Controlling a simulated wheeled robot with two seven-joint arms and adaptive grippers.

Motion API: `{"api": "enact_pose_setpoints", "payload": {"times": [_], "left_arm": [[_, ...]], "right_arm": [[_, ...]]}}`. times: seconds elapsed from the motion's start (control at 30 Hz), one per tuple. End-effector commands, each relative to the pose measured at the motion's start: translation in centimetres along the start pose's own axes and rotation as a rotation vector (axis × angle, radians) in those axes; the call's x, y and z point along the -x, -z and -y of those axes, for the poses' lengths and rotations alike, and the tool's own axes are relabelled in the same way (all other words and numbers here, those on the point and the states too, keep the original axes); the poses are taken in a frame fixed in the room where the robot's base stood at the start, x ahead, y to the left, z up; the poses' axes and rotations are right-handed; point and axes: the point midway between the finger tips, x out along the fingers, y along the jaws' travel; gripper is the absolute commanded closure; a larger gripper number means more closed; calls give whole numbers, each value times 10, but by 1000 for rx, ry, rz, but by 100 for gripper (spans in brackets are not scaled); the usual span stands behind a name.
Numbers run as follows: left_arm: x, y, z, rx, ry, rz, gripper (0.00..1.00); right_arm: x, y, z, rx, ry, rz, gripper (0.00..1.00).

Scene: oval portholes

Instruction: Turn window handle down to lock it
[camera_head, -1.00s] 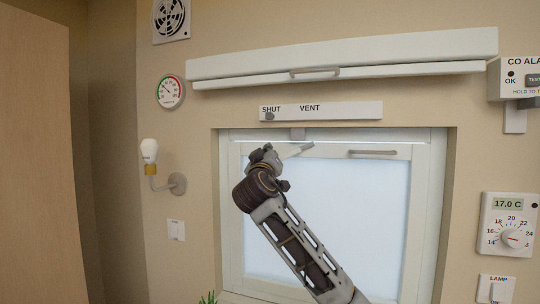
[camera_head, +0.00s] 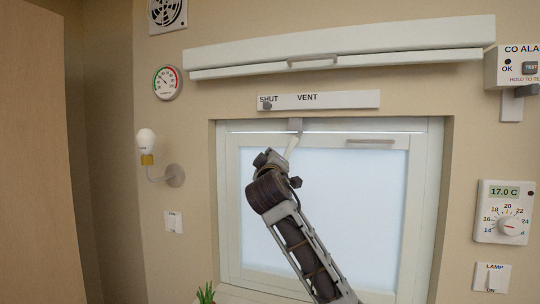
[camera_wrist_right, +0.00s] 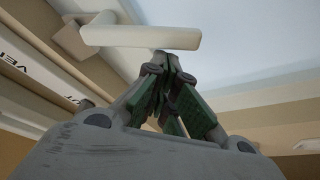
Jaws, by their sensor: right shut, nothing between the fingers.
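The window handle (camera_head: 292,146) is a pale lever at the top of the window frame, below a grey catch. My left gripper is not in view.
The white window sash (camera_head: 407,205) sits in a wall recess, with a grey bar (camera_head: 370,142) at its top right. A SHUT/VENT slider (camera_head: 340,100) and a white blind casing (camera_head: 400,45) are above. A wall lamp (camera_head: 147,141) is left, a thermostat (camera_head: 503,211) right.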

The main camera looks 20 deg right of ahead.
Motion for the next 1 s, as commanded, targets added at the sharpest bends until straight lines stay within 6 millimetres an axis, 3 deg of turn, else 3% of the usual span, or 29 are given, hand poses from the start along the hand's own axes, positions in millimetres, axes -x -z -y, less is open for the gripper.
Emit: {"api": "enact_pose_setpoints", "payload": {"times": [0.5,1.0], "left_arm": [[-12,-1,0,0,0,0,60],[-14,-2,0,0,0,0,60]], "right_arm": [[10,-28,-1,-3,0,1,100],[12,-34,-4,-3,-1,1,100]]}}
